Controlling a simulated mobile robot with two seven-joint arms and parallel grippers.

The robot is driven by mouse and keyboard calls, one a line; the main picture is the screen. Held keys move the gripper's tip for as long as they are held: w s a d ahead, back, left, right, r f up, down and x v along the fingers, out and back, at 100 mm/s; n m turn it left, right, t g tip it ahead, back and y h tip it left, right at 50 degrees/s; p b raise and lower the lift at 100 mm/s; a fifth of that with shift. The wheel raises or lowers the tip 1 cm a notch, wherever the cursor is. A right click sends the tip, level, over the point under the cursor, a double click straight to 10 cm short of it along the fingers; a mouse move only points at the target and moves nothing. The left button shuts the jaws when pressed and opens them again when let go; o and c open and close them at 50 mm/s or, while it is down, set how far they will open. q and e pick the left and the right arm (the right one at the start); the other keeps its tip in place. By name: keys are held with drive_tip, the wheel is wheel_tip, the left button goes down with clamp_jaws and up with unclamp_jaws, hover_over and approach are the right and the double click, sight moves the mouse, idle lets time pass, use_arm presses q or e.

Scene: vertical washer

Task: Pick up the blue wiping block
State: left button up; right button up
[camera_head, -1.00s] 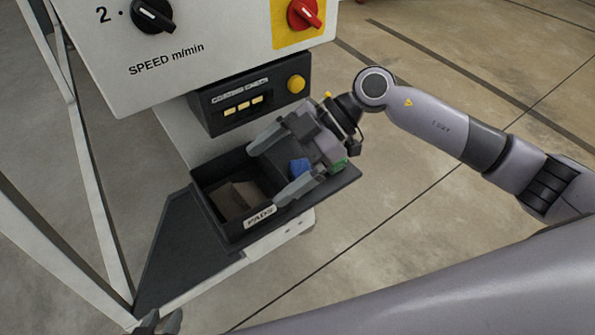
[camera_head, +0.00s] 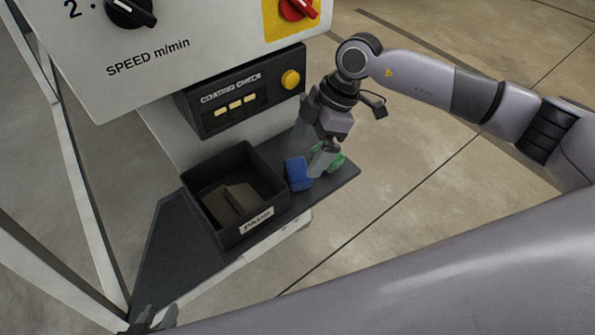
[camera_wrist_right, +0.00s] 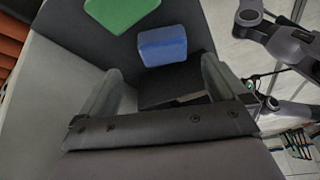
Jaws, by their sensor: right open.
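The blue wiping block (camera_head: 297,173) stands on the dark shelf, just right of a black bin. In the right wrist view the blue block (camera_wrist_right: 162,46) lies ahead of my fingers, apart from them. My right gripper (camera_head: 322,160) points down over the shelf, to the right of the blue block and in front of a green block. It also shows in the right wrist view (camera_wrist_right: 158,85), open and with nothing between its fingers. My left gripper (camera_head: 153,318) shows only its dark tips at the bottom left edge, far from the block.
The green block (camera_head: 336,155) is partly hidden behind my right gripper. The black bin (camera_head: 268,223) carries a label and holds brown pads. The dark shelf (camera_head: 342,176) juts from the machine. A panel with a yellow button (camera_head: 291,79) stands above it.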

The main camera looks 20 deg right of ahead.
sight(298, 169)
drive_tip(key=shift+s+x, duration=0.15)
drive_tip(key=shift+x, duration=1.25)
drive_tip(key=shift+s+x, duration=0.15)
drive_tip(key=shift+x, duration=1.2)
drive_tip(key=c, duration=1.2)
drive_tip(key=shift+o, duration=0.2)
drive_tip(key=shift+r, duration=0.2)
drive_tip(key=shift+r, duration=0.2)
drive_tip(key=s+d, duration=0.1)
drive_tip(key=s, duration=0.5)
drive_tip(key=s+d, duration=0.1)
drive_tip(key=s, duration=0.4)
drive_tip(key=s+d, duration=0.1)
drive_tip(key=s, duration=0.5)
drive_tip(key=shift+s+d+r+b, duration=0.2)
drive_tip(key=shift+s+r+b, duration=0.15)
drive_tip(key=shift+r, duration=0.05)
drive_tip(key=shift+c, duration=0.8)
